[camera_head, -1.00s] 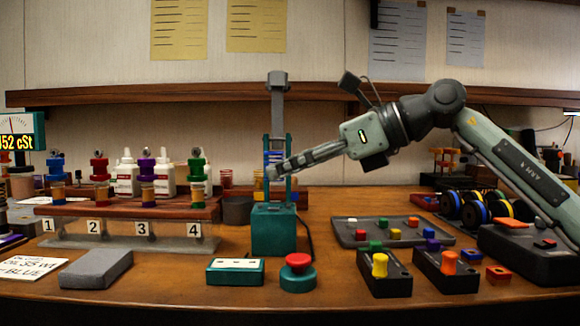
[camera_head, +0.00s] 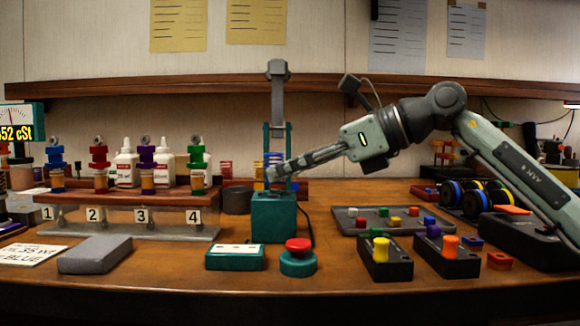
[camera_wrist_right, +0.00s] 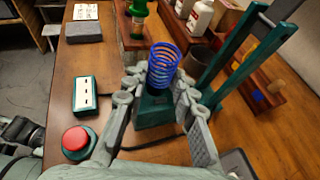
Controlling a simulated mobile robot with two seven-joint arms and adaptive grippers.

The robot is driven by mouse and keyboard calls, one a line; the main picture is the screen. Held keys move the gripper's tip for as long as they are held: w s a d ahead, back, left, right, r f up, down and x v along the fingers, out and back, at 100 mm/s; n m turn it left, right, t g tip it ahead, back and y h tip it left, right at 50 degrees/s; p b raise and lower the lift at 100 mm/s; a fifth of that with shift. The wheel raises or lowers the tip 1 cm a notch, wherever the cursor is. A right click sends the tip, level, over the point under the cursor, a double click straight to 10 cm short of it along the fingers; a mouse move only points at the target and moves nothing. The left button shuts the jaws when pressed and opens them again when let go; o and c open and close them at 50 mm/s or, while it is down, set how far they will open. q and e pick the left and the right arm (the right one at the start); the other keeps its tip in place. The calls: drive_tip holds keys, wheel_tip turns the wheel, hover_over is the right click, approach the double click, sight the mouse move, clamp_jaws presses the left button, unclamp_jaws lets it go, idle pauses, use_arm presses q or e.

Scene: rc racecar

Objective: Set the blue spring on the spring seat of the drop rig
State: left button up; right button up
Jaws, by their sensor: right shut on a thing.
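The blue spring (camera_wrist_right: 163,65) stands roughly upright between the fingers of my right gripper (camera_wrist_right: 155,92) in the wrist view. The gripper is shut on its lower part. The teal base of the drop rig (camera_wrist_right: 150,115) lies directly below the spring; the seat is hidden, and I cannot tell whether the spring touches it. In the head view the drop rig (camera_head: 273,218) stands mid-bench with its tall frame. My right gripper (camera_head: 274,173) reaches in from the right, just above the rig's base. My left gripper is not in view.
A rack (camera_head: 125,206) with several coloured dampers stands left of the rig. A red button (camera_head: 298,246), a teal box (camera_head: 235,257) and a grey block (camera_head: 95,254) lie in front. A tray (camera_head: 390,221) of small coloured parts is at the right.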

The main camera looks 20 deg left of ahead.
drive_tip(key=shift+f+b, duration=0.5)
drive_tip(key=shift+f, duration=0.4)
drive_tip(key=o, duration=0.9)
drive_tip(key=shift+c, duration=0.2)
drive_tip(key=v, duration=1.2)
